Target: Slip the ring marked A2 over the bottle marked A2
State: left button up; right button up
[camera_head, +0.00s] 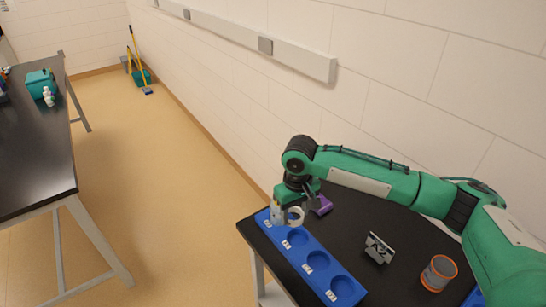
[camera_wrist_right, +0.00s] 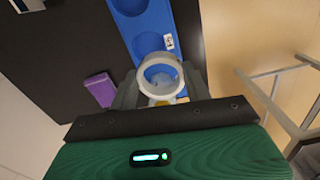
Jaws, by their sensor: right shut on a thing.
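My right gripper (camera_head: 291,193) is over the far end of a blue tray (camera_head: 325,292) and is shut on a white ring. The ring (camera_head: 299,217) hangs below the gripper; in the wrist view it also shows (camera_wrist_right: 142,76) between the fingers (camera_wrist_right: 160,90). A pale bottle (camera_head: 279,215) with a yellowish top stands at the tray's far end, close to the left of the ring in the head view. In the wrist view a yellowish part shows just below the ring. I cannot tell whether ring and bottle touch. No marking on either is legible. My left gripper is not in view.
The tray has several round empty wells with small labels. A purple block (camera_head: 320,205) lies right of the gripper. A small sign (camera_head: 379,248) and an orange-rimmed grey cup (camera_head: 438,273) stand on the black table (camera_head: 345,225). A wall runs behind.

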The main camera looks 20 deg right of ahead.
jog(key=w+r+n+p, duration=0.1)
jog(key=w+r, duration=0.1)
jog(key=w, duration=0.1)
jog(key=w+a+r+p, duration=0.1)
jog(key=w+r+p, duration=0.1)
jog(key=w, duration=0.1)
jog(key=w+r+n+p, duration=0.1)
jog(key=w+r, duration=0.1)
jog(key=w, duration=0.1)
jog(key=shift+a+n, duration=0.15)
jog(key=shift+n, duration=0.15)
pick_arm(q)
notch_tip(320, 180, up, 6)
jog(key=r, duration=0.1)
pick_arm(e)
jog(key=shift+w+p, duration=0.25)
jog(key=shift+p, duration=0.1)
jog(key=shift+w+f, duration=0.1)
jog(key=shift+w, duration=0.05)
notch_tip(320, 180, down, 4)
jog(key=b, duration=0.5)
jog(key=shift+f, duration=0.35)
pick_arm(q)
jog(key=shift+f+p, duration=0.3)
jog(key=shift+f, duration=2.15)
pick_arm(e)
jog(key=shift+f, duration=1.1)
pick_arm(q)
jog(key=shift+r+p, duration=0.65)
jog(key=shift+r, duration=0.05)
